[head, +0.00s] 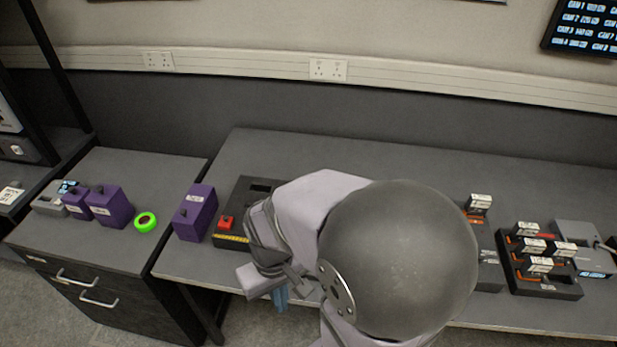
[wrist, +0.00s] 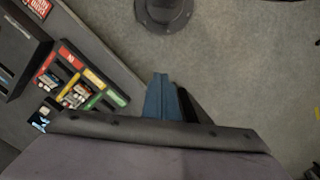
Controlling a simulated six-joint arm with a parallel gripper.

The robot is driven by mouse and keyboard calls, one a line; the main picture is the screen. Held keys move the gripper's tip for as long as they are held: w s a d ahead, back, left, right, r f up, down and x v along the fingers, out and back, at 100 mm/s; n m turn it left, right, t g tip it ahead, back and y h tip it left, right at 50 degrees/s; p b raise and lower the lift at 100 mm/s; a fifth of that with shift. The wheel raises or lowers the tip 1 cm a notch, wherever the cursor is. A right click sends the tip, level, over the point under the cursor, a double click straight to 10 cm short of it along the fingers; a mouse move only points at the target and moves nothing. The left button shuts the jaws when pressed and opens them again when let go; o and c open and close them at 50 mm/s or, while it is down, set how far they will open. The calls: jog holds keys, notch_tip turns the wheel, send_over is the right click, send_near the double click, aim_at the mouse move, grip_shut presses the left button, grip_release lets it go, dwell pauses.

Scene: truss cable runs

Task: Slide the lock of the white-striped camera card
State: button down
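Several small dark cards with pale labels stand in a black rack (head: 562,292) at the right of the table, one of them a labelled card (head: 540,264). Another labelled card (head: 479,202) stands farther left. I cannot tell which card has the white stripe, and no lock can be made out. My gripper (head: 281,299) hangs by the table's front edge, well left of the rack. In the wrist view its blue fingers (wrist: 163,97) lie close together over the floor, with nothing visible between them.
A tray with red, yellow and green slots (wrist: 82,75) shows in the wrist view. A grey device (head: 584,240) is at far right. My arm hides the table's middle.

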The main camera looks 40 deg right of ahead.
jog(key=s+d+f+m+g, duration=0.2)
jog(key=s+d+f, duration=0.1)
jog(key=w+d+f+m+y, duration=0.1)
jog(key=w+d+f+m, duration=0.15)
jog(key=d, duration=0.45)
jog(key=w+d+f+m+y, duration=0.1)
jog(key=w+d+f, duration=0.3)
jog(key=d, duration=0.4)
jog(key=w+d+r+n+t+h, duration=0.2)
jog(key=w+d+r+n, duration=0.2)
jog(key=w+d+n, duration=0.7)
jog(key=n, duration=0.4)
jog(key=shift+w, duration=0.4)
jog(key=shift+f+b, duration=2)
jog(key=shift+f, duration=0.9)
jog(key=shift+f, duration=0.45)
jog(key=shift+r, duration=0.15)
